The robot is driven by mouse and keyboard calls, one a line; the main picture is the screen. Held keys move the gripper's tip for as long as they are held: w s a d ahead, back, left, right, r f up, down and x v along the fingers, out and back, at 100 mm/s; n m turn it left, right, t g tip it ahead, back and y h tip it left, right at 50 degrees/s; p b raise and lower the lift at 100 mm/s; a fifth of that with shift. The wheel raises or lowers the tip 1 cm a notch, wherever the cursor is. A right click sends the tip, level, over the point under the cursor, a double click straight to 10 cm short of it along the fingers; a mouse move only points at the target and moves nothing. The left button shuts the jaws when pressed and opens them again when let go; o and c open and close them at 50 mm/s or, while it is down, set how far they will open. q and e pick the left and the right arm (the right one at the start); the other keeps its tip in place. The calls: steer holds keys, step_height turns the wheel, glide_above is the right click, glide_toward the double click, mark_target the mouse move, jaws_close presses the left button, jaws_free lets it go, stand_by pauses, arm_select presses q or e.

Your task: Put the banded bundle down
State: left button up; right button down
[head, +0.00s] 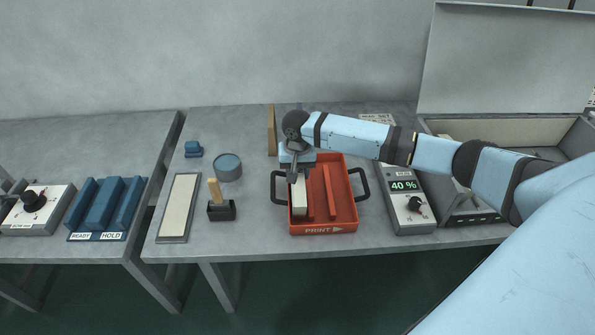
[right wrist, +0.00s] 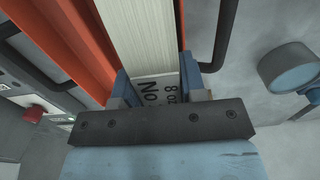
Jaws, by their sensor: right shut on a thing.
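The pale bundle (head: 299,198) is in the left channel of the orange-red tray (head: 324,229) marked PRINT, beside the tray's middle divider. I cannot tell whether it rests on the tray floor. My right gripper (head: 298,174) reaches down over the bundle's far end and is shut on it. In the right wrist view the blue fingers of the gripper (right wrist: 160,86) hold the bundle (right wrist: 148,35) from both sides; a printed label shows between them. The tray (right wrist: 72,42) runs along the bundle's left there. The bundle's far end is partly hidden by the gripper. My left gripper is not in view.
A grey box with a 40 % display (head: 405,205) stands right of the tray, beside a large open-lidded case (head: 500,130). On the left are a round blue-grey tin (head: 228,167), a dark block with a wooden handle (head: 221,211) and a cream-topped slab (head: 180,207).

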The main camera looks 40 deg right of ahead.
steer(key=c, duration=0.7)
jaws_free()
steer(key=shift+f, duration=0.1)
step_height(320, 180, up, 12)
steer(key=shift+r, duration=0.15)
